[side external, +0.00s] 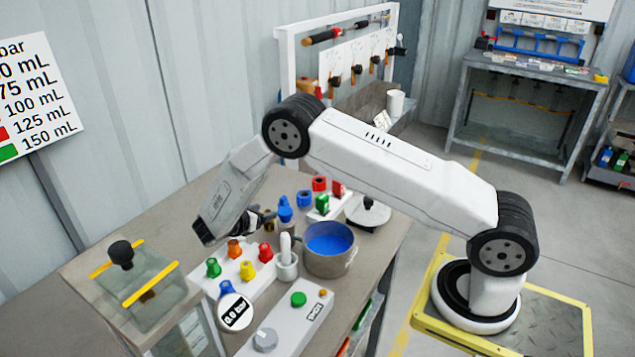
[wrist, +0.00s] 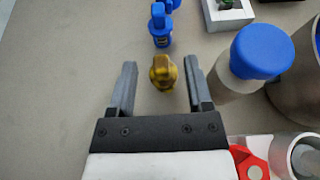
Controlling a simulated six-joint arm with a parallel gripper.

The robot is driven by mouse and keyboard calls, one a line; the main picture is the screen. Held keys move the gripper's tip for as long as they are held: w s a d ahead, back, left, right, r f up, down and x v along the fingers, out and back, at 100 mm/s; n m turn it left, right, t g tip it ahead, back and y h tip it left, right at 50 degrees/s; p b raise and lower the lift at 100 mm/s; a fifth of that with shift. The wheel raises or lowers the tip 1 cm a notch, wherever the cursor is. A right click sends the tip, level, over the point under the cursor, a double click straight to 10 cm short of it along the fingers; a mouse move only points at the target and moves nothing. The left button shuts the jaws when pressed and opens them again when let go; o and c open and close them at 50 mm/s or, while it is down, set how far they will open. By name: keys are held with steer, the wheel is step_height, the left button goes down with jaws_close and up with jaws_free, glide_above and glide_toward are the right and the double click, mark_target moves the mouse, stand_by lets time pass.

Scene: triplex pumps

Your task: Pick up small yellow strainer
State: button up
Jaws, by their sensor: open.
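A small gold-yellow piece (wrist: 163,74), which looks like the yellow strainer, stands on the grey bench in the wrist view. My gripper (wrist: 161,66) is open, with one finger on each side of the piece and a visible gap to both. Nothing is held. In the side external view, my gripper (side external: 262,219) is low over the bench, and the piece is largely hidden near the dark fingers. How far the fingertips are above the bench is hard to tell.
A blue-topped bottle (wrist: 262,52) stands close to the right finger. A small blue part (wrist: 160,28) is just beyond the gold piece. A pot with blue contents (side external: 329,243) and a white rack with coloured parts (side external: 228,279) stand nearby. Bare bench lies left in the wrist view.

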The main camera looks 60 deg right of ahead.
steer(key=shift+f, duration=0.4)
steer(key=shift+x, duration=2.5)
jaws_close()
